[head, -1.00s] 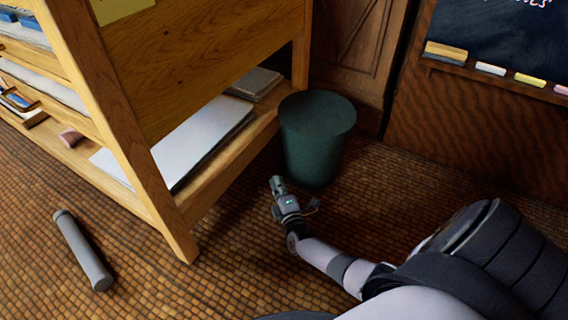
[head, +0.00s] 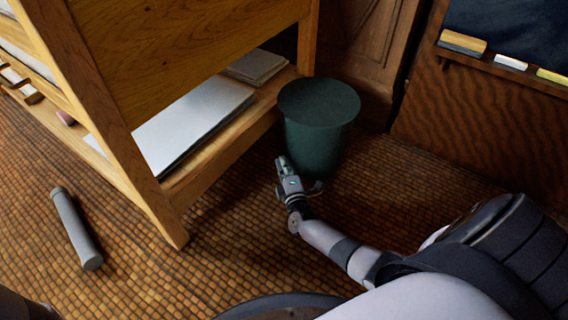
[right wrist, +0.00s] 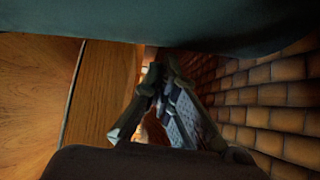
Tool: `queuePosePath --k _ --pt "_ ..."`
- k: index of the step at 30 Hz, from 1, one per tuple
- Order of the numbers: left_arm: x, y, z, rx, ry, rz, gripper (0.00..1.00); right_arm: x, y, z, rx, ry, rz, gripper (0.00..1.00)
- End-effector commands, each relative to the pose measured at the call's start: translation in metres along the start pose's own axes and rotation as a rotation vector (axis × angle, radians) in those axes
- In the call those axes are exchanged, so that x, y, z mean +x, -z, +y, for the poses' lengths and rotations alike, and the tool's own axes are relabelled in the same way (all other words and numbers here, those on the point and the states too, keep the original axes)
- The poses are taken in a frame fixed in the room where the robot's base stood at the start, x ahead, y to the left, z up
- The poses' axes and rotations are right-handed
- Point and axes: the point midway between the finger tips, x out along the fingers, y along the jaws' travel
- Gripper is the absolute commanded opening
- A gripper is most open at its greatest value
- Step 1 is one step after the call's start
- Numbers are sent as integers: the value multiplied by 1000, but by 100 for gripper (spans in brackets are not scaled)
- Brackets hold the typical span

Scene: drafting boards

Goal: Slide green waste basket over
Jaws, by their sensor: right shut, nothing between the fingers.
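The green waste basket (head: 318,125) stands upright on the woven floor, beside the wooden shelf unit and in front of the wood-panelled wall. My right gripper (head: 283,162) is shut and empty, low at the basket's near left side. It overlaps the basket's lower edge in the head view, and I cannot tell whether it touches. In the right wrist view the shut fingers (right wrist: 160,75) point ahead, with the basket's dark green side (right wrist: 200,25) across the top. My left gripper is not in view.
The wooden shelf unit (head: 175,222) with paper on its low shelf is close on the left. A grey cylinder (head: 76,228) lies on the floor at the left. A chalkboard ledge (head: 500,68) is at the upper right. Floor right of the basket is clear.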

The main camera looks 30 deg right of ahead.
Motion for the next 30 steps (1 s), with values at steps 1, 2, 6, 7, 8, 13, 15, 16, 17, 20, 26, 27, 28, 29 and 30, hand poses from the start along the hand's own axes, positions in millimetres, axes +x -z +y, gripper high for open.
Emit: queuePosePath --k 1,2,6,7,8,13,15,16,17,20,26,27,28,29,30 --pt "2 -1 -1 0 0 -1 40 1 -3 2 -2 -1 -3 0" --pt "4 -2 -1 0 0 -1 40 2 -6 3 -3 -3 -4 0" --pt "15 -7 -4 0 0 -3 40 7 -25 5 -6 -4 -8 0" --pt "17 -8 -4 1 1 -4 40 8 -29 5 -6 -4 -7 0" --pt "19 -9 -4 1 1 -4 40 9 -34 5 -6 -3 -7 0" --pt "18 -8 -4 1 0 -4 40 16 -65 0 -3 -1 -2 0" --pt "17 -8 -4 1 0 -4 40 18 -72 0 -1 -1 -2 0" --pt "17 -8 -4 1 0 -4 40 18 -74 0 -1 0 -2 0" --pt "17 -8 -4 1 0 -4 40 18 -74 0 -1 0 -1 0" --pt "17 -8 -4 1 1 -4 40 19 -75 0 0 1 -1 0" --pt "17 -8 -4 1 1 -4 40 18 -75 0 0 1 -2 0" --pt "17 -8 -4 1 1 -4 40 18 -75 0 0 1 -2 0" --pt "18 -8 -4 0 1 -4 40 18 -75 0 0 1 -2 0" --pt "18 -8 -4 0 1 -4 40 18 -75 0 0 1 -2 0" --pt "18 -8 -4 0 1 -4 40 18 -75 0 0 1 -2 0"
